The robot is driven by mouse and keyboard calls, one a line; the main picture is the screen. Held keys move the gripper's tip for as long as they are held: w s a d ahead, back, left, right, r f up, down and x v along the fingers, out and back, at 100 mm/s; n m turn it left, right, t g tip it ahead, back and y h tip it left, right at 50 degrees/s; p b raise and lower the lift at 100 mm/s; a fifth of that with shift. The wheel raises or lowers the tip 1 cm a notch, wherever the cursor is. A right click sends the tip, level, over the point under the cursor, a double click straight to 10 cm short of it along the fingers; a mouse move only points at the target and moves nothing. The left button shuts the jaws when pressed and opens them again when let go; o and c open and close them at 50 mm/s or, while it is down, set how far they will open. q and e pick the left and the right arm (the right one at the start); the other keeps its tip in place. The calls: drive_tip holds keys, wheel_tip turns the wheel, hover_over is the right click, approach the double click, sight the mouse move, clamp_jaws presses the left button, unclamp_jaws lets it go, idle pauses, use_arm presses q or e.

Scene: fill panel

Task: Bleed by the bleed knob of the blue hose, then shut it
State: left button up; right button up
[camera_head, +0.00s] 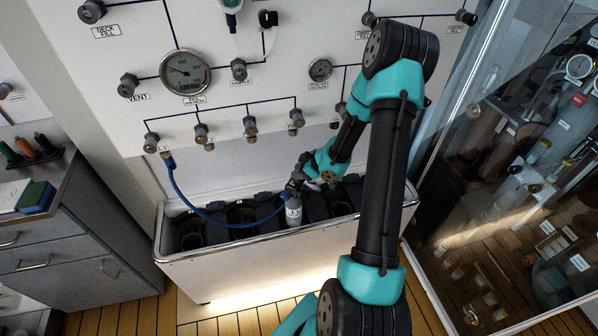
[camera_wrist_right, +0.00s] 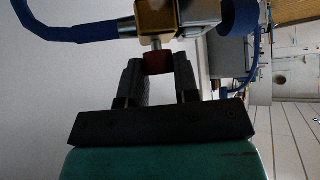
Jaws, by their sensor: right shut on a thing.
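The blue hose (camera_head: 190,203) hangs from a fitting at the lower left of the panel (camera_head: 90,50) and sags to a coupling above the trough. It also shows in the right wrist view (camera_wrist_right: 48,22), running into a metal and brass coupling (camera_wrist_right: 165,17). A dark red bleed knob (camera_wrist_right: 157,63) sits on a short stem under the brass body. My right gripper (camera_wrist_right: 157,72) is shut on the knob, one finger on each side. In the head view my right gripper (camera_head: 295,184) is small and partly hidden by the coupling. My left gripper is not in view.
A labelled grey bottle (camera_head: 293,213) stands below the coupling in the white trough (camera_head: 250,248), among dark holders. Gauges (camera_head: 186,72) and several valves line the panel. A drawer cabinet (camera_head: 60,240) is at left, a glass cabinet (camera_head: 500,190) at right.

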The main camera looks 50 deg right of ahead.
drive_tip(key=shift+w+d+n+g+y, duration=0.1)
drive_tip(key=shift+n+g+y, duration=0.5)
drive_tip(key=shift+n, duration=0.5)
drive_tip(key=shift+d+n+g+y, duration=0.1)
drive_tip(key=shift+n+g+y, duration=0.3)
drive_tip(key=shift+n+y, duration=0.55)
drive_tip(key=shift+a+n, duration=0.1)
drive_tip(key=shift+n, duration=0.35)
drive_tip(key=o, duration=0.9)
drive_tip(key=shift+o, duration=0.2)
drive_tip(key=shift+s+d+r, duration=0.25)
drive_tip(key=shift+d+r, duration=0.1)
drive_tip(key=shift+r, duration=0.05)
drive_tip(key=s+d+r, duration=0.1)
drive_tip(key=s+d, duration=0.7)
drive_tip(key=d, duration=0.2)
drive_tip(key=shift+s+r, duration=0.15)
drive_tip(key=shift+s, duration=0.15)
